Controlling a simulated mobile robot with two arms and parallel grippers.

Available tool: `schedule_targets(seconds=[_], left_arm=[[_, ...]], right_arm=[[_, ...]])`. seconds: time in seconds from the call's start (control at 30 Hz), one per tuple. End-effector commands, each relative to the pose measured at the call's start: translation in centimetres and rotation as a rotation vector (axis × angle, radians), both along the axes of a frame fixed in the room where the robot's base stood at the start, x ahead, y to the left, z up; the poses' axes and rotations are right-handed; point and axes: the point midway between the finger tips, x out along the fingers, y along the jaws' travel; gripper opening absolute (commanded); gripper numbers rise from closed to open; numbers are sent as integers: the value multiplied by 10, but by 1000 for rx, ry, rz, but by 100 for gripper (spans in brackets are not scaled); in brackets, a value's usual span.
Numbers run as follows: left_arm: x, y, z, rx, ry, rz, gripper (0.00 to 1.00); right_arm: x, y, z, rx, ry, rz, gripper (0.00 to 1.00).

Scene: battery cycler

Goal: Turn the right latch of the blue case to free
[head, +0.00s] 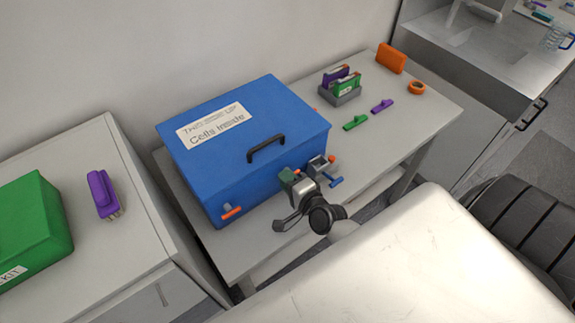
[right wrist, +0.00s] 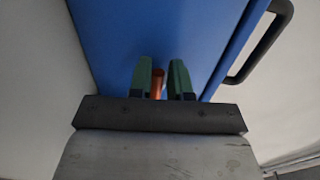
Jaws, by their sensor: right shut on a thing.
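The blue case (head: 230,165) stands shut on the grey table, with a label and a black handle (head: 266,148) on its lid. Its left latch (head: 231,212) is an orange bar low on the front, seen slightly tilted. My right gripper (head: 287,175) is at the right part of the case's front. In the right wrist view its green fingers (right wrist: 167,80) are closed around the orange right latch (right wrist: 157,84), against the blue front. In the head view the gripper hides the right latch, so its angle cannot be told. My left gripper is not in view.
Behind the case, a grey holder (head: 342,97) carries a purple and a green block. Green (head: 355,123) and purple (head: 382,106) clips, an orange box (head: 391,58) and an orange ring (head: 417,88) lie farther right. A small blue piece (head: 336,182) shows beside my gripper.

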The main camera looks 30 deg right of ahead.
Motion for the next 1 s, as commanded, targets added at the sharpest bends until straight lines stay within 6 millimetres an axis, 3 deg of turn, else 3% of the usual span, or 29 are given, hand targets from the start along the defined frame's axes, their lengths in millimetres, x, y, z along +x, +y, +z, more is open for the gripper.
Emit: schedule_targets(seconds=[0.03,0.47,0.5,0.63,1.0], left_arm=[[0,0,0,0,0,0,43],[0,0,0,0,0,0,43],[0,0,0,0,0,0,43],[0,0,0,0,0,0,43],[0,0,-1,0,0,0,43]], right_arm=[[-4,2,-8,-2,21,6,0],[-4,2,-9,-11,20,4,0],[-4,2,-9,-11,20,4,20],[-4,1,-8,-11,17,3,38],[-9,-1,-3,-13,8,-1,38]])
